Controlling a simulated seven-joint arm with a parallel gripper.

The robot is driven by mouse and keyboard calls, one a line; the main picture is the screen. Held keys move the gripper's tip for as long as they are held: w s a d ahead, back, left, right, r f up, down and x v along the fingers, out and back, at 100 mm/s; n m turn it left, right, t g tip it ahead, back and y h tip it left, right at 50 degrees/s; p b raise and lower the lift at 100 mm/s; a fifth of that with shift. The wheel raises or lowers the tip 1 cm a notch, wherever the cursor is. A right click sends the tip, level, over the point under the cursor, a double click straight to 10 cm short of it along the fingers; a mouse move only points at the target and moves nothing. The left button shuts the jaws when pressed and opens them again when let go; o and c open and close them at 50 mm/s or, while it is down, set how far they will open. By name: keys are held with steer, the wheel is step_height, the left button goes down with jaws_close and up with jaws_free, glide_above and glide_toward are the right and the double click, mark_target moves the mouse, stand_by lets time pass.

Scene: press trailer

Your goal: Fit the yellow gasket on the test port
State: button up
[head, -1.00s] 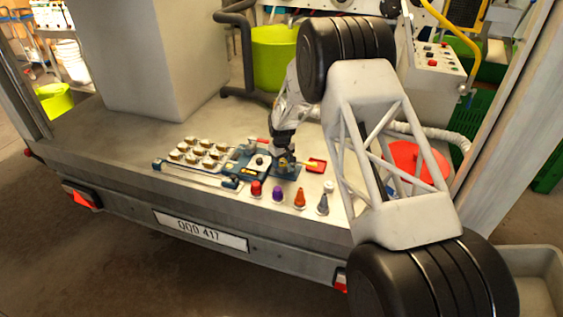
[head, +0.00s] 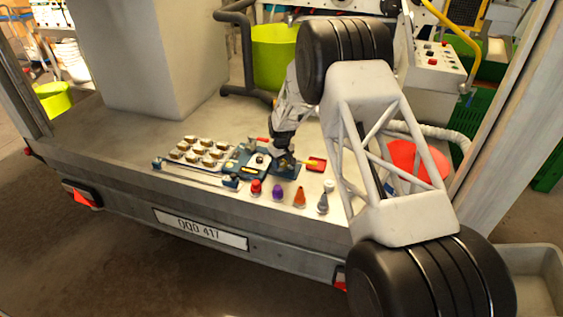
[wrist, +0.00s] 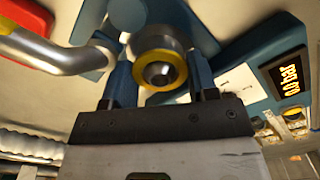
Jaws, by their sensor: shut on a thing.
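The yellow gasket (wrist: 178,69) is a ring between my gripper's two blue fingertips (wrist: 160,78) in the wrist view. My gripper is shut on it. A grey metal cylinder that looks like the test port (wrist: 160,38) is right behind the ring, roughly in line with it. I cannot tell whether the ring is around it or only in front of its end. In the head view my gripper (head: 284,157) is low over the blue fixture (head: 291,172), and the gasket is too small to make out there.
A bent metal pipe (wrist: 55,55) lies left of the port. A display (wrist: 290,80) reads 0.0 bar. Small coloured pieces (head: 277,193) stand in front.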

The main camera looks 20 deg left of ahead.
steer(key=o, duration=0.4)
steer(key=shift+r, duration=5.45)
steer(key=shift+r, duration=0.15)
steer(key=shift+r, duration=4.35)
